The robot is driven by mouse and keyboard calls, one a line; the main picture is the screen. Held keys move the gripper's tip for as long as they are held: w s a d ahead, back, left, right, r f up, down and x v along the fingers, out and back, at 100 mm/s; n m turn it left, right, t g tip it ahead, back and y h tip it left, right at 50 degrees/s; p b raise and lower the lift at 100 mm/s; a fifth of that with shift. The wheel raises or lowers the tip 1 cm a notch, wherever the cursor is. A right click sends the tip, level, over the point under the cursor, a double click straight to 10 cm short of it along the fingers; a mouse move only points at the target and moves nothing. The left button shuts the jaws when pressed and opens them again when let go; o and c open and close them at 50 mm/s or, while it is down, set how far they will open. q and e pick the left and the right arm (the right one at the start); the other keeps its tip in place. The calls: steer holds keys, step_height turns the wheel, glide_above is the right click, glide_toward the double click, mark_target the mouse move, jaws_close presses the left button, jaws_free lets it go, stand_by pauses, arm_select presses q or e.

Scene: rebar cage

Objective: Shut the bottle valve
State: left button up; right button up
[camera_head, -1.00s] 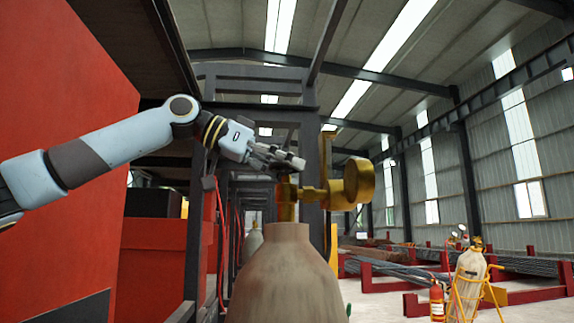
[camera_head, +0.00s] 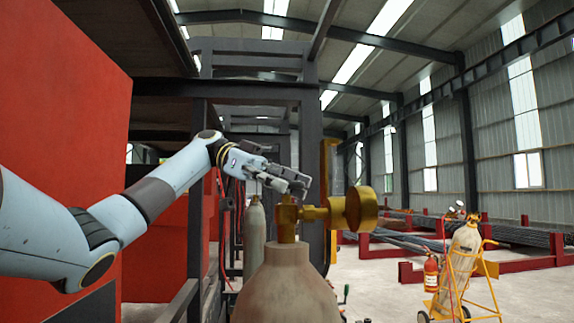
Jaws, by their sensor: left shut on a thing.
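A beige gas bottle (camera_head: 287,285) stands upright at the lower middle of the view, its base cut off by the frame. A brass bottle valve (camera_head: 287,218) sits on its neck, with a round brass gauge (camera_head: 361,209) to the right. My left gripper (camera_head: 299,189) reaches in from the left and is shut on the top of the valve. Its fingers hide that top part. My right gripper is out of view.
Red panels (camera_head: 65,160) and a dark steel frame (camera_head: 308,140) stand left and behind. A second bottle (camera_head: 254,240) stands behind. At right are a yellow cart (camera_head: 462,270) with a bottle, a red extinguisher (camera_head: 431,272) and rebar racks.

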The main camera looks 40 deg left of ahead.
arm_select(q)
steer(key=shift+m+g+p, duration=0.5)
steer(key=shift+m+p, duration=0.1)
steer(key=o, duration=1.2)
steer(key=shift+a, duration=0.1)
steer(key=shift+c, duration=0.2)
